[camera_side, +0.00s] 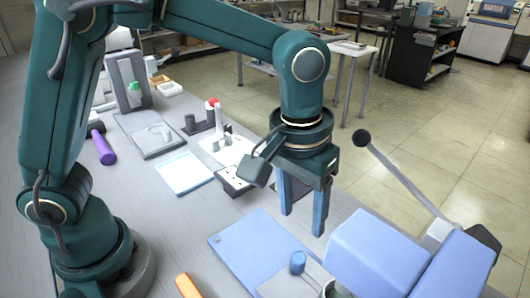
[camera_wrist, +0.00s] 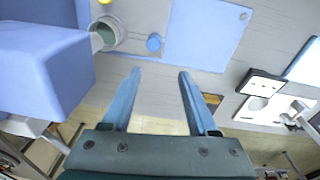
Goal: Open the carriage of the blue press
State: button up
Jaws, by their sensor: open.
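The blue press (camera_side: 385,255) stands at the lower right of the side view, with a long lever (camera_side: 405,185) ending in a black ball. Its blue base plate (camera_side: 240,245) lies flat towards the left. A pale grey carriage (camera_side: 277,287) with a round blue knob (camera_side: 298,262) sits on the plate beside the press body. In the wrist view the knob (camera_wrist: 154,42) is close to a round metal cup (camera_wrist: 108,36), with the press body (camera_wrist: 45,70) at left. My gripper (camera_side: 301,222) is open and empty, fingers pointing down, apart from the knob and behind it in the side view.
A black-and-white socket block (camera_side: 235,181) and a white stand with a red-topped post (camera_side: 215,120) are left of my gripper. A light blue pad (camera_side: 184,174), a purple-handled tool (camera_side: 103,148) and an orange item (camera_side: 187,286) lie on the table. The raised lever is at right.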

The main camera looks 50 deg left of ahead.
aim_at(299, 257)
jog(key=shift+m+g, duration=0.4)
jog(key=f, duration=0.1)
jog(key=s+d+f, duration=0.1)
jog(key=f, duration=0.1)
jog(key=shift+s+d+f, duration=0.25)
jog(key=shift+d+f, duration=0.1)
jog(key=shift+d, duration=0.05)
jog(key=shift+f, duration=2.35)
grip_shut()
